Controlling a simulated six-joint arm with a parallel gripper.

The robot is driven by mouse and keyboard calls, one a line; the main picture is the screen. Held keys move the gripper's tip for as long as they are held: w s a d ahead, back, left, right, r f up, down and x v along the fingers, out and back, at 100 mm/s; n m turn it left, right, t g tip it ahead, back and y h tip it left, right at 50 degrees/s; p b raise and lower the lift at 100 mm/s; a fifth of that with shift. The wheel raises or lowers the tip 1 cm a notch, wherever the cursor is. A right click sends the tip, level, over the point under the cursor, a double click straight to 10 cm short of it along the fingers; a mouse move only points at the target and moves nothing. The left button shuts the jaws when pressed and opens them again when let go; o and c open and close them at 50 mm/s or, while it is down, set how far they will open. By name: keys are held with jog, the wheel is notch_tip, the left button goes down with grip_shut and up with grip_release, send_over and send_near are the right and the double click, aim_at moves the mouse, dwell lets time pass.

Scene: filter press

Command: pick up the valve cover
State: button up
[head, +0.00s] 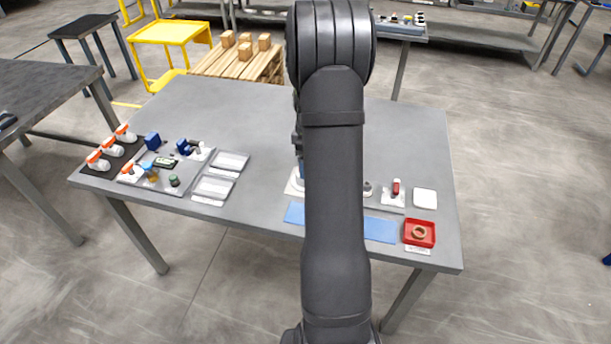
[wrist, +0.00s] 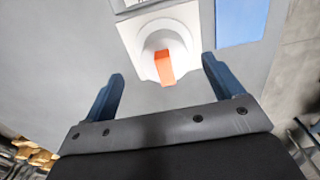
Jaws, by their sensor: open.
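A white rounded part with an orange bar (wrist: 165,68) shows in the wrist view, on a pale plate; I take it for the valve cover, but its name is not certain. My gripper (wrist: 163,66) is open, with its two blue fingers apart. The orange bar appears between the fingertips, and nothing is gripped. The height gap between fingers and part cannot be judged. In the head view my arm hides most of this spot, and only a white plate edge (head: 292,187) shows left of the arm.
A blue mat (head: 380,230) lies along the front edge. A red tray (head: 419,233) with a ring, a white square (head: 425,199) and a red-handled part (head: 396,188) are at right. White valves (head: 112,147) and a fixture plate (head: 150,182) are at left. The table's back is clear.

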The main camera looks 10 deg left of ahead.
jog(key=f, duration=0.5)
jog(key=shift+s+a+f, duration=0.25)
jog(key=shift+a+f, duration=0.05)
jog(key=shift+f, duration=0.05)
jog(key=c, duration=1.1)
jog(key=shift+r, duration=0.15)
